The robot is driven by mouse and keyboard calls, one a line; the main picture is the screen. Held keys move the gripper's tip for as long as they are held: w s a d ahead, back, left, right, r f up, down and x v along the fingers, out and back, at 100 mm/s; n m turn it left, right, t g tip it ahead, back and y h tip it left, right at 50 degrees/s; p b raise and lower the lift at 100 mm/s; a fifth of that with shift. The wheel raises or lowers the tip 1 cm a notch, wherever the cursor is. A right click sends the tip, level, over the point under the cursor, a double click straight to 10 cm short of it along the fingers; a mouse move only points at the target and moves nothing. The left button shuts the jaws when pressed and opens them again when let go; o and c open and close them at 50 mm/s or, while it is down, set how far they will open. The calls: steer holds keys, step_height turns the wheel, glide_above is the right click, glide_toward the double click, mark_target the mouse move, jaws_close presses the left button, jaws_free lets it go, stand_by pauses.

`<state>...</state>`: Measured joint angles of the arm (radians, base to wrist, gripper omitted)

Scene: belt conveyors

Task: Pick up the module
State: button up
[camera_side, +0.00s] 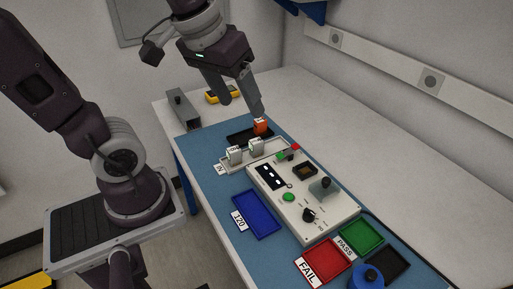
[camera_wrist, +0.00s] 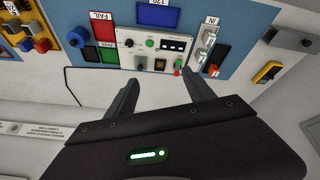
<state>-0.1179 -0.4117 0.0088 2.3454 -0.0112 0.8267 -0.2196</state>
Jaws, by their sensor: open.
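Two pale modules, a left one (camera_side: 235,156) and a right one (camera_side: 256,147), stand upright in the grey IN tray (camera_side: 224,170). They also show in the wrist view, one at the upper right (camera_wrist: 210,37) and one just below it (camera_wrist: 201,55). An orange block with a white top (camera_side: 260,128) stands at the right end of a black tray (camera_side: 240,138); it also shows in the wrist view (camera_wrist: 213,71). My gripper (camera_side: 243,107) is open and empty, pointing down above the black tray's far side. One finger is close to the orange block in the side view; contact cannot be told.
A tester panel (camera_side: 318,223) with knobs and a raised clamp stands beside the IN tray. Blue (camera_side: 256,216), red FAIL (camera_side: 323,262) and green PASS (camera_side: 361,238) trays surround it. A grey box (camera_side: 182,109) and yellow meter (camera_side: 221,96) stand behind. The right tabletop is clear.

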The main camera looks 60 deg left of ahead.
steer(key=w+a+f+n+g, duration=0.2)
steer(key=w+a+f+n, duration=0.45)
steer(key=w, duration=0.35)
steer(key=n+g, duration=0.2)
steer(key=n, duration=0.5)
glide_above(256, 140)
step_height(256, 140, down, 17)
step_height(256, 140, down, 7)
steer(key=shift+d+r, duration=0.1)
jaws_close()
